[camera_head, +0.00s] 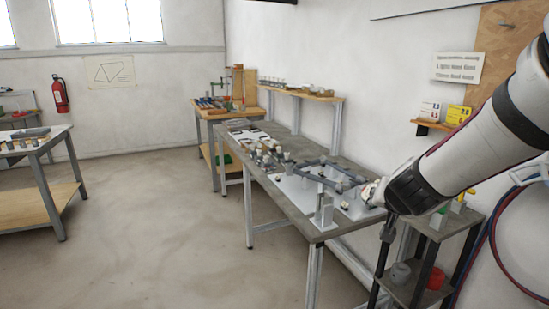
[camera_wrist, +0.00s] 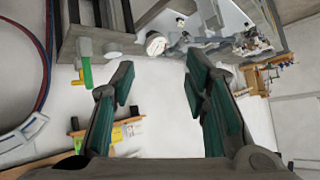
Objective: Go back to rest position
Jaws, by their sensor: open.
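My arm reaches in from the right side of the head view, over the near end of the workbench (camera_head: 335,226). My gripper is open in the wrist view (camera_wrist: 160,90), with its two green-padded fingers well apart and nothing between them. In the head view the fingers are mostly hidden behind my own arm. A frame jig of grey tubes (camera_head: 325,170) stands on a light plate on the bench. The bench and its fixtures show upside down at the top of the wrist view, apart from the fingers.
A small cart (camera_head: 405,290) with a red cup (camera_head: 436,278) stands below my arm. Blue and red hoses (camera_head: 490,240) hang at the right. A wall shelf (camera_head: 432,125) holds boxes. Open floor (camera_head: 160,230) lies left of the bench.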

